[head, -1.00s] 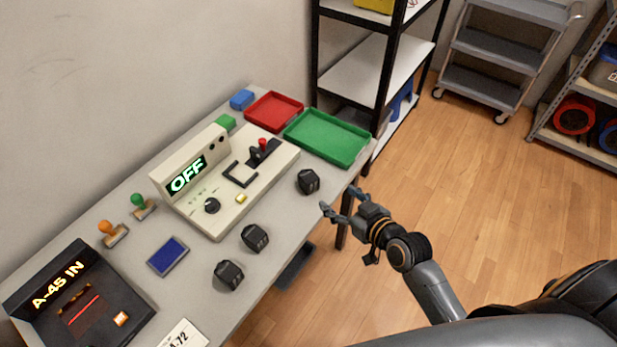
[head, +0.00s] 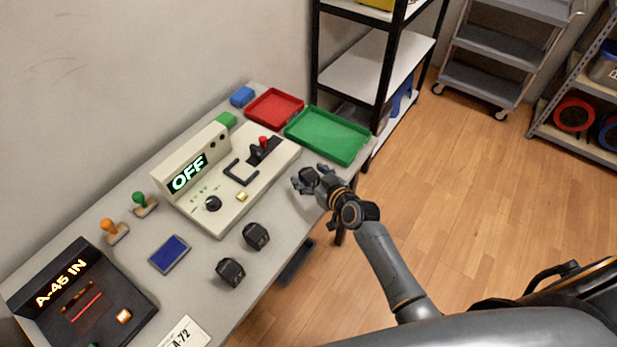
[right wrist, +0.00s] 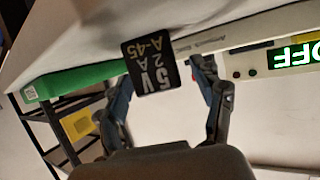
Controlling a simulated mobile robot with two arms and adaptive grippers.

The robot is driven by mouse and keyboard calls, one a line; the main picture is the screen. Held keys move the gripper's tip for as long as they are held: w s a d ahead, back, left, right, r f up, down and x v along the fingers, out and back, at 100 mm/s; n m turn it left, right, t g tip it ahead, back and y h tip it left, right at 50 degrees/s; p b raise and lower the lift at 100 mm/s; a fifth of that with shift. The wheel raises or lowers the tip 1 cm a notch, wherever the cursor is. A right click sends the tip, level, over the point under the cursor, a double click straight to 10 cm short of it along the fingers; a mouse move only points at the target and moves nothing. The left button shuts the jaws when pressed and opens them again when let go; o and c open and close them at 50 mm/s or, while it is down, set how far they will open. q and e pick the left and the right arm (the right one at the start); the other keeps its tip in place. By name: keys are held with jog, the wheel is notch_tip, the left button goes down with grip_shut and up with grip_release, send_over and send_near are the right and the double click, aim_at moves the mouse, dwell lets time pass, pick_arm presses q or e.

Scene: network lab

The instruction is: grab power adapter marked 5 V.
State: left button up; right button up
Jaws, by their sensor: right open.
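A black power adapter (right wrist: 151,65) shows its label in the right wrist view, reading "5V 2A A-45" upside down. In the head view this adapter (head: 309,177) stands on the table near the front edge, partly hidden by my right gripper (head: 312,186). My right gripper (right wrist: 165,92) is open, with one finger on each side of the adapter in the picture; I cannot tell whether they touch it. Two more black adapters stand on the table, one in the middle (head: 256,236) and one nearer (head: 231,271); their labels are not readable. My left gripper is not in view.
The beige test unit (head: 253,194) reading "OFF" stands left of the right gripper. A green tray (head: 327,135) and a red tray (head: 274,108) lie behind. A black "A-45 IN" device (head: 82,300), stamps and a blue pad (head: 170,254) occupy the near left.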

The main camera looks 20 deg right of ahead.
jog(key=shift+w+f, duration=0.15)
jog(key=shift+w, duration=0.05)
jog(key=c, duration=1.2)
jog(key=shift+c, duration=0.8)
jog(key=shift+r, duration=0.2)
